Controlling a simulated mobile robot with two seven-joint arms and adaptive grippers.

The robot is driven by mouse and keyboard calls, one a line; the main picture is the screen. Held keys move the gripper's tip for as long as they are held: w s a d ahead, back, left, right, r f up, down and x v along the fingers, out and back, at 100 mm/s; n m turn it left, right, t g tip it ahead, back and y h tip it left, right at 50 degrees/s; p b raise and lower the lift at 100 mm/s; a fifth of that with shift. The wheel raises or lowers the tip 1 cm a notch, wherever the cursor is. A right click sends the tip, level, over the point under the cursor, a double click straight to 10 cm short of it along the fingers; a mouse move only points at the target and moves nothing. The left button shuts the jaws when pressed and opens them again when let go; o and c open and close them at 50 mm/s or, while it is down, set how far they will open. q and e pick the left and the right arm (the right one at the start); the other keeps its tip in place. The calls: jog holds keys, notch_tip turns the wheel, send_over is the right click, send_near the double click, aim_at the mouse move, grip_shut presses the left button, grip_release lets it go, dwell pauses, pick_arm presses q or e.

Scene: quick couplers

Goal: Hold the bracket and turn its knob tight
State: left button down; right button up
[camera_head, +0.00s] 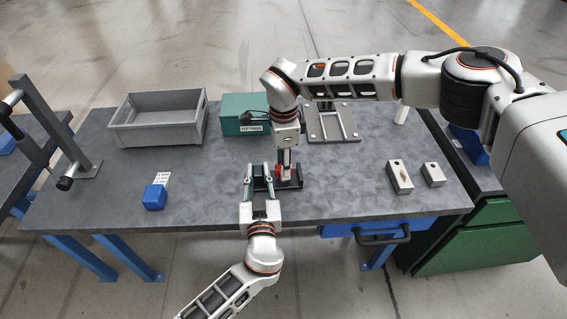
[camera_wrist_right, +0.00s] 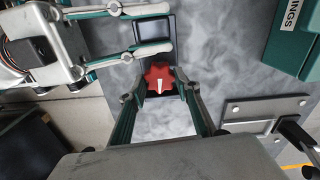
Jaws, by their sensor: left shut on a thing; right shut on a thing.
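The dark bracket (camera_head: 291,184) stands near the middle of the table, partly hidden by my arms. My left gripper (camera_head: 259,178) comes from the front edge and is shut on the bracket's block, one finger on each side. In the right wrist view the left fingers (camera_wrist_right: 166,30) reach in from the left. The red knob (camera_wrist_right: 158,76) has a lobed rim and a white pointer line. My right gripper (camera_wrist_right: 160,82) is shut on it from above, one finger on each side. In the head view only a sliver of the knob (camera_head: 278,173) shows.
A grey open crate (camera_head: 158,132) and a green fittings box (camera_head: 240,108) stand at the back. A metal plate fixture (camera_head: 318,127) is behind my right arm. A blue block (camera_head: 154,197) is left; two metal blocks (camera_head: 399,178) (camera_head: 433,174) are right.

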jog(key=m, duration=0.3)
jog(key=shift+s, duration=0.1)
jog(key=shift+m, duration=2.1)
jog(key=shift+a, duration=0.1)
jog(key=o, duration=1.1)
